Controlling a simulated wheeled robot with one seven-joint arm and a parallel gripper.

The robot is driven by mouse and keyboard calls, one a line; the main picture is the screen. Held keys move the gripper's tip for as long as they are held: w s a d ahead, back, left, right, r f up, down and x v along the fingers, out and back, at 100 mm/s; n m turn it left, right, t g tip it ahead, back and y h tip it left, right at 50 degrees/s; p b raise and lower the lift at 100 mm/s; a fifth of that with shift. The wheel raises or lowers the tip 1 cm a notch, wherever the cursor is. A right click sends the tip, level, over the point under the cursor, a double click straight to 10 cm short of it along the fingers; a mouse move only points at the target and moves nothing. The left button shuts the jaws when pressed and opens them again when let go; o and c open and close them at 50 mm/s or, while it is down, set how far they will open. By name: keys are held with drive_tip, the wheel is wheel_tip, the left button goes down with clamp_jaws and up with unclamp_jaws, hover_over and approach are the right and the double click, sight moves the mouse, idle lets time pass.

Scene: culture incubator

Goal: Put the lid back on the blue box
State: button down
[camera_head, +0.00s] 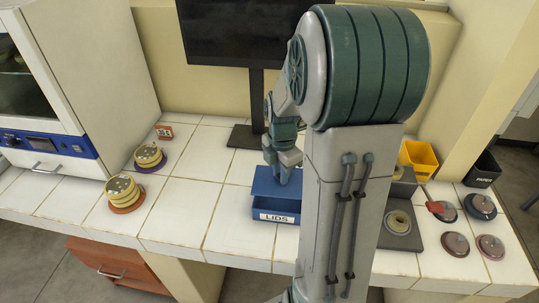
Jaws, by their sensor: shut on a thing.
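The blue box (270,209), with a white label reading LIDS on its front, stands near the front edge of the white tiled bench. A blue panel (262,183), which looks like its lid, shows above and behind the box's front wall. My gripper (284,180) points down at this panel and is shut on it. The fingertips are small, and the exact grip point is hard to see. I cannot tell whether the lid touches the rim. My arm hides the box's right side.
A monitor stand (247,136) is behind the box. Stacked dishes on a purple base (149,158) and an orange base (124,194) stand left, near the incubator (45,145). Right are a grey tray (402,240), a yellow bin (419,160) and several round items.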

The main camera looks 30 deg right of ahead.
drive_tip(key=shift+w+d, duration=0.1)
drive_tip(key=shift+w, duration=0.05)
drive_tip(key=shift+f+b, duration=0.4)
drive_tip(key=shift+b, duration=0.1)
drive_tip(key=shift+f+b, duration=2.05)
drive_tip(key=shift+f, duration=0.65)
drive_tip(key=shift+f, duration=0.15)
drive_tip(key=c, duration=0.7)
unclamp_jaws()
